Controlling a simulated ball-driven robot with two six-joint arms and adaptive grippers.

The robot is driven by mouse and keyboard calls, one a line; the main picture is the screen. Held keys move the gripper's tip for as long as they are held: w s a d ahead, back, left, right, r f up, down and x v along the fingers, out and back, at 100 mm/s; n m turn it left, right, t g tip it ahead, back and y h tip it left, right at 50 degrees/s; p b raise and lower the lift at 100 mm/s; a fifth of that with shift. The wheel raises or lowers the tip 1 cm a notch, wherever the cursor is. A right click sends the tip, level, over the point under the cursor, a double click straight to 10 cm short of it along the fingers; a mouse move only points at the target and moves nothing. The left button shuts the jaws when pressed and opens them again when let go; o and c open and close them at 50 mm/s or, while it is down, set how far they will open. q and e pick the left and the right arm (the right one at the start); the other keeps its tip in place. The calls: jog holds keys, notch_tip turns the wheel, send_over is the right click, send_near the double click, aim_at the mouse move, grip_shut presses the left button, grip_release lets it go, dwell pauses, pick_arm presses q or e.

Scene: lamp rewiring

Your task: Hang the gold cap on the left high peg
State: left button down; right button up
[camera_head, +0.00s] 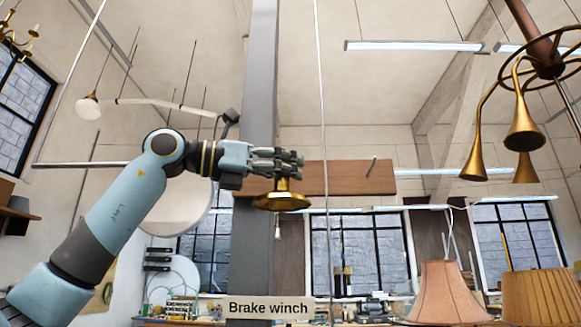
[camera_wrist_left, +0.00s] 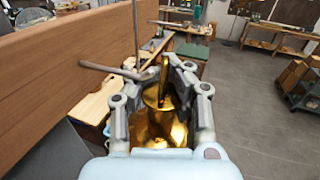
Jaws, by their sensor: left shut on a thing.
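The gold cap (camera_head: 283,202) hangs level below the fingers of my left gripper (camera_head: 284,160), its flared rim downward. My left gripper is shut on its narrow upper part. In the left wrist view the shiny gold cap (camera_wrist_left: 157,130) sits between the two fingers. A brown wooden board (camera_head: 340,178) is behind the gripper in the head view and along the left in the wrist view (camera_wrist_left: 60,65). One peg (camera_head: 372,166) shows on the board, right of the gripper. A peg (camera_wrist_left: 108,70) also juts out in the wrist view. My gripper covers the board's left part, so a left peg there is hidden. My right gripper is out of view.
A grey post (camera_head: 262,90) stands behind my left wrist, and a thin pale cord (camera_head: 320,80) hangs right of the gripper. A brass chandelier (camera_head: 525,125) hangs at upper right. Two lampshades (camera_head: 447,292) stand at lower right. A "Brake winch" sign (camera_head: 268,307) is below.

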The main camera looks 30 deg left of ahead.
aim_at(291, 186)
pick_arm(q)
jog(key=shift+w+a+r+p, duration=0.1)
jog(key=shift+w+a+p, duration=0.25)
jog(key=shift+w, duration=0.2)
jog(key=shift+w+a+p, duration=0.2)
jog(key=shift+w+p, duration=0.1)
jog(key=shift+w, duration=0.2)
jog(key=shift+w+a, duration=0.1)
jog(key=shift+a, duration=0.1)
dwell(0.3)
jog(key=shift+w+f+b, duration=0.2)
jog(key=shift+f+b, duration=0.15)
jog(key=shift+f, duration=0.2)
jog(key=shift+w+a+f, duration=0.5)
jog(key=shift+w, duration=0.15)
jog(key=shift+s+d, duration=0.15)
jog(key=shift+s, duration=0.1)
jog(key=c, duration=1.5)
grip_release()
jog(key=shift+s, duration=0.1)
jog(key=o, duration=0.3)
jog(key=shift+r, duration=0.1)
